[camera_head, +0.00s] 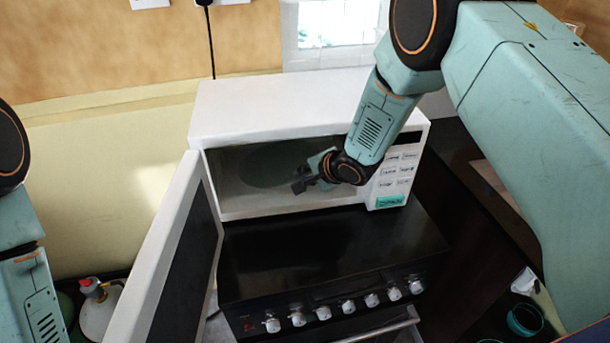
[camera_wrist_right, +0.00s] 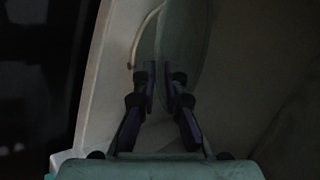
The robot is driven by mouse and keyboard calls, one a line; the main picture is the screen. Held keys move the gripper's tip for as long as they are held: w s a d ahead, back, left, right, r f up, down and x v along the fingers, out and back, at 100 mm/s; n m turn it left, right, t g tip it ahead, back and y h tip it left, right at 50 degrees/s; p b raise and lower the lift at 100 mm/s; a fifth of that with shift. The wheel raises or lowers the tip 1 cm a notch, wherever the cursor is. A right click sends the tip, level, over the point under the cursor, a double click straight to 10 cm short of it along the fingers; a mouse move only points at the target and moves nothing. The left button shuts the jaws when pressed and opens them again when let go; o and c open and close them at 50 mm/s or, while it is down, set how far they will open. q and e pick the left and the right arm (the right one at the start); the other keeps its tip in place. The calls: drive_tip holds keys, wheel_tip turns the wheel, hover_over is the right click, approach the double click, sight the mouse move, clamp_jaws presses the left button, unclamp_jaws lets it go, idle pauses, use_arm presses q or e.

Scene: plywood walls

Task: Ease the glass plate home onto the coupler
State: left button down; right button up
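The glass plate (camera_head: 272,165) shows as a dark greenish disc inside the open microwave (camera_head: 290,100). In the right wrist view the plate (camera_wrist_right: 190,45) shows as a narrow, grey-green curved shape behind the fingers. My right gripper (camera_head: 300,183) reaches into the microwave at the plate's right edge. Its fingertips (camera_wrist_right: 162,82) are close together with a small gap between them. Dim light hides whether the plate's edge is pinched there. The coupler is not visible. My left arm shows at the left edge of the head view, its gripper out of frame.
The microwave door (camera_head: 165,255) stands wide open at the left. The microwave sits behind a black cooktop (camera_head: 330,250) with several front knobs. A white and red container (camera_head: 98,305) stands at lower left. The cavity wall (camera_wrist_right: 110,75) is close to the right gripper.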

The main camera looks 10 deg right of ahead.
drive_tip(key=o, duration=0.4)
drive_tip(key=shift+c, duration=0.2)
drive_tip(key=v, duration=1.2)
drive_tip(key=shift+o, duration=0.3)
drive_tip(key=shift+d, duration=0.1)
